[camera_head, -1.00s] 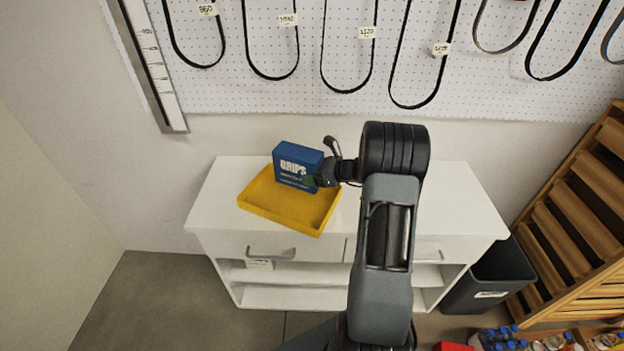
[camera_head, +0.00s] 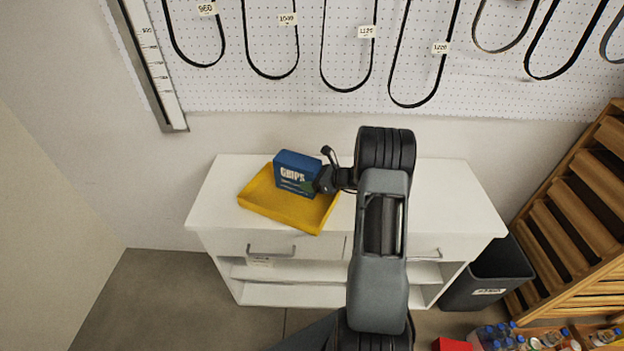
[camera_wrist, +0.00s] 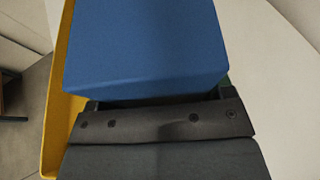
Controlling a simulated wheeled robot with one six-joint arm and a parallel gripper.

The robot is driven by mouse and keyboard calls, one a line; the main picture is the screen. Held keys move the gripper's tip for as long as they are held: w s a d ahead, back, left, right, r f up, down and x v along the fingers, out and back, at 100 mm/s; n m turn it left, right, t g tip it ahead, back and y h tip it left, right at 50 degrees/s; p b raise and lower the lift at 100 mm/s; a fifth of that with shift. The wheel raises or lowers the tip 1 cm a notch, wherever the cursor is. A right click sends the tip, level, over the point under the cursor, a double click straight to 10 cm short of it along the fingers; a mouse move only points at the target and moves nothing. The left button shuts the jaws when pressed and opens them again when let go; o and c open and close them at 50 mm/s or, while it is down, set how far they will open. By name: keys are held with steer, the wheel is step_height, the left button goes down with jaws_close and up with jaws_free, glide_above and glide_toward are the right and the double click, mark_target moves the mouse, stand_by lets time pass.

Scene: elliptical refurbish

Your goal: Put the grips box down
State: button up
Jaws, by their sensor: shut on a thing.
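The grips box (camera_head: 296,172) is blue with white "GRIPS" lettering and stands upright at the back of the yellow tray (camera_head: 272,205). My gripper (camera_head: 322,181) is shut on the box from its right side in the head view. I cannot tell whether the box's underside touches the tray floor. In the wrist view, the blue box (camera_wrist: 145,45) fills the upper middle, and the tray's yellow rim (camera_wrist: 55,135) runs down its left. The fingertips are hidden behind the box and the gripper body.
The tray lies on a white cabinet top (camera_head: 440,205), which is clear to the right. A perforated wall panel with hanging belts (camera_head: 345,60) stands behind. A dark bin (camera_head: 490,275) and a wooden rack (camera_head: 580,210) are at the right.

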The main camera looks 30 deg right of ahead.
steer(key=o, duration=1.1)
steer(key=shift+s+d+r, duration=0.1)
steer(key=shift+r, duration=0.15)
steer(key=b+v, duration=0.1)
steer(key=v, duration=1)
steer(key=s+a+r+n+g, duration=0.3)
steer(key=a+n, duration=0.3)
steer(key=a, duration=0.2)
steer(key=s+a+r+n+g, duration=0.2)
steer(key=a+r+n+g, duration=0.2)
steer(key=a+n, duration=0.3)
steer(key=shift+s+a+r+n+h, duration=0.75)
steer(key=shift+s+a+n+h, duration=0.6)
steer(key=shift+s+n, duration=1.15)
steer(key=shift+s+a+r+n+h, duration=0.75)
steer(key=shift+s+a+n+h, duration=0.6)
steer(key=shift+s+n, duration=1.05)
steer(key=shift+s+a+r+n+h, duration=0.7)
steer(key=shift+s+a+n+h, duration=0.95)
steer(key=shift+n, duration=1.35)
steer(key=shift+s+d+y, duration=0.25)
steer(key=shift+s+d, duration=0.05)
steer(key=shift+d, duration=0.05)
